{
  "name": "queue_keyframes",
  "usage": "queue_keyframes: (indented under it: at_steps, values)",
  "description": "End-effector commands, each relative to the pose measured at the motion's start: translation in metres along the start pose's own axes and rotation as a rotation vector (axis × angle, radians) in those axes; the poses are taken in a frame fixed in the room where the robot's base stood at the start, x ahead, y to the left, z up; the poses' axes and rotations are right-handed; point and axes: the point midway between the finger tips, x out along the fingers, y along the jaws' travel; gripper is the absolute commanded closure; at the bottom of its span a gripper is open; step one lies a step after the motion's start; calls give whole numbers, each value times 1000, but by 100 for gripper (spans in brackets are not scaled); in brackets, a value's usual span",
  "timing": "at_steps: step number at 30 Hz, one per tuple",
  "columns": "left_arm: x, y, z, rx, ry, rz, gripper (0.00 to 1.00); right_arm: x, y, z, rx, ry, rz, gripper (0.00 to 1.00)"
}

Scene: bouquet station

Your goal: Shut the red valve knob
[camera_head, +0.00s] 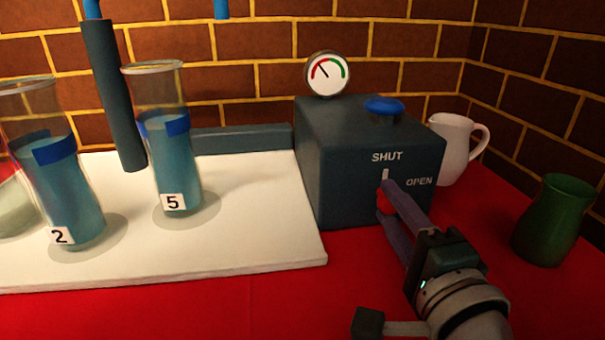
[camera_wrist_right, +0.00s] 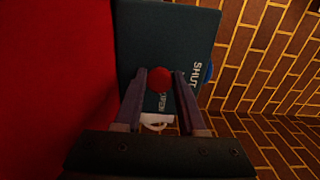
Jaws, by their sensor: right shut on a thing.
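The red valve knob (camera_head: 382,201) is on the front face of a dark blue-grey box (camera_head: 335,165), mostly hidden by my gripper. A small pale mark shows above it, just under the word SHUT; OPEN is printed to the right. My right gripper (camera_head: 388,196) reaches in from the lower right with its fingers at the knob. In the right wrist view the round red knob (camera_wrist_right: 160,79) sits between the two fingertips (camera_wrist_right: 159,84), and the gripper is shut on it. My left gripper is in neither view.
A round gauge (camera_head: 327,75) and a blue knob (camera_head: 384,106) top the box. A white jug (camera_head: 451,148) and green jug (camera_head: 553,222) stand to the right. Glass cylinders numbered 2 (camera_head: 73,190) and 5 (camera_head: 172,165) stand on a white board (camera_head: 250,225) to the left.

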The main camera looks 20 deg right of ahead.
Motion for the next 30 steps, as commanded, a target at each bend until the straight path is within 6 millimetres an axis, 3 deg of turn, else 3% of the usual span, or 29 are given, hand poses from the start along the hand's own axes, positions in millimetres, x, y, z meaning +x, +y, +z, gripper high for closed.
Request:
queue_keyframes:
  at_steps: [12,13,15,20,30]
  values:
    - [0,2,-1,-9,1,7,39,0,0,0,-9,1,-1,100]
    - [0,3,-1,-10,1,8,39,0,0,0,-9,1,-1,58]
    - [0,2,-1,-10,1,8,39,0,0,0,-9,1,-1,50]
    - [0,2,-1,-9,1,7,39,0,0,0,-8,1,-1,32]
    - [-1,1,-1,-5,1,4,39,-6,0,0,-7,0,1,32]
